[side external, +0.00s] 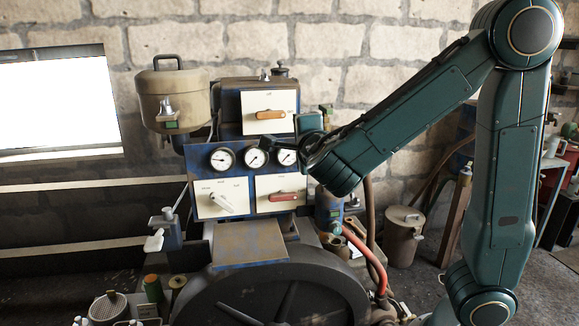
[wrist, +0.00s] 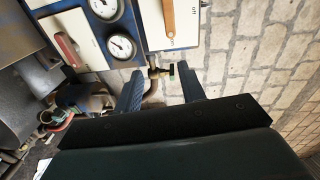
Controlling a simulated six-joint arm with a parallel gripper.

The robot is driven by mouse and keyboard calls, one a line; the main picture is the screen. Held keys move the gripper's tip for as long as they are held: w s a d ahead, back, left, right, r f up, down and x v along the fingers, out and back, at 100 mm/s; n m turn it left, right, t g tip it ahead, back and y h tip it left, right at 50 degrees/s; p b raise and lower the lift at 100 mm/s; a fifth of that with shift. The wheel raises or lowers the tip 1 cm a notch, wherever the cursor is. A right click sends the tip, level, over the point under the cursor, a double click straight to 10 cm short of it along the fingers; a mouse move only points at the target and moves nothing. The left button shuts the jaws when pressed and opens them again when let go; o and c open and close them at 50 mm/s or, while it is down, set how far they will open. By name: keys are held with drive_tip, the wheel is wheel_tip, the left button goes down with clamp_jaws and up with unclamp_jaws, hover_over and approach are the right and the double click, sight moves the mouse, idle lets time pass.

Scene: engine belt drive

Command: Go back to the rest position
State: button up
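My gripper (wrist: 160,78) shows at the bottom of the wrist view. Its two blue fingers stand apart with nothing held between them. Behind the gap are a small valve fitting and the stone wall. In the side view my arm reaches in from the right, and its wrist end is in front of the engine's panel, by the right-hand gauge (side external: 287,157). The fingers are hard to make out there. The panel's orange-handled switch (side external: 270,114) is above the gauges, and the red-handled switch (side external: 284,196) is below them; both handles lie about level in the side view.
A large dark flywheel (side external: 270,292) fills the lower front. A tan tank (side external: 173,98) stands at upper left, and a white-handled switch (side external: 220,199) is at lower left of the panel. A red hose (side external: 366,257) and a metal can (side external: 403,237) are at right. The stone wall (side external: 345,40) is behind.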

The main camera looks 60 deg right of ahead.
drive_tip(key=s+f+n+g+y, duration=0.4)
drive_tip(key=s+f+n+y, duration=0.2)
drive_tip(key=s+n, duration=0.25)
drive_tip(key=s+a+f+n+g+y, duration=0.1)
drive_tip(key=s+a+n+y, duration=0.5)
drive_tip(key=n, duration=1.2)
drive_tip(key=shift+s+a+f+g, duration=0.25)
drive_tip(key=shift+s+a+g, duration=0.35)
drive_tip(key=shift+s+a, duration=2.05)
drive_tip(key=shift+s+d, duration=0.55)
drive_tip(key=shift+d, duration=0.05)
